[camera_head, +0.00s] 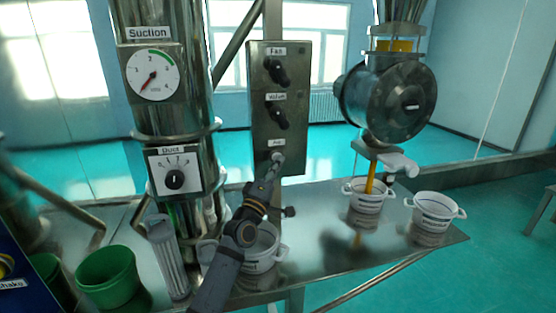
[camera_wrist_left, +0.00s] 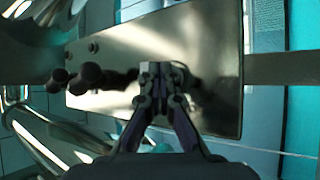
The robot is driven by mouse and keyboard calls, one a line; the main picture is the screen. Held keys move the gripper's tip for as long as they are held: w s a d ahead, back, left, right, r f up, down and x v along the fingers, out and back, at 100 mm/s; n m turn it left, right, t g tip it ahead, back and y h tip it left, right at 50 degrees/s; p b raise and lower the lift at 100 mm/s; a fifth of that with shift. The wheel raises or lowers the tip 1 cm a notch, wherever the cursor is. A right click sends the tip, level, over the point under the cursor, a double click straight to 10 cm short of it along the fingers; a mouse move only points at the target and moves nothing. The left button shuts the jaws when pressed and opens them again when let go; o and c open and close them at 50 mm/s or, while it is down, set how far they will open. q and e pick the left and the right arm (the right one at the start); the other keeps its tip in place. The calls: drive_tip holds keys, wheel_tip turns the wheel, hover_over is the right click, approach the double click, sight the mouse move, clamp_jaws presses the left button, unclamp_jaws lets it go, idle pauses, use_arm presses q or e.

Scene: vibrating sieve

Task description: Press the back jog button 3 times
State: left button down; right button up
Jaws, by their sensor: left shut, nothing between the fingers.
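The grey control panel (camera_head: 293,135) carries a Fan knob (camera_head: 275,70), a second black knob (camera_head: 275,115) and a small label (camera_head: 276,142) below them that seems to read Jog. My left gripper (camera_head: 275,160) is shut and empty, with its fingertips at the panel just under that label. The jog button is hidden behind the fingertips, and I cannot tell whether they touch it. In the left wrist view the shut fingertips (camera_wrist_left: 157,72) are in front of the panel (camera_wrist_left: 215,100), with two black knobs (camera_wrist_left: 92,76) to their left. My right gripper is not in view.
A metal column with a Suction gauge (camera_head: 152,83) and a Duct dial (camera_head: 175,180) stands left of the panel. White buckets (camera_head: 436,212) stand on the metal table (camera_head: 330,262), one under a spout at right. A green bucket (camera_head: 107,280) is at lower left.

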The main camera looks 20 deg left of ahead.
use_arm(q)
drive_tip(key=shift+s+d+p, duration=0.4)
drive_tip(key=shift+s+d, duration=0.05)
drive_tip(key=shift+s, duration=0.3)
drive_tip(key=s+d, duration=0.1)
drive_tip(key=s, duration=0.1)
drive_tip(key=s+d+p, duration=0.1)
drive_tip(key=s+d, duration=0.1)
idle(0.8)
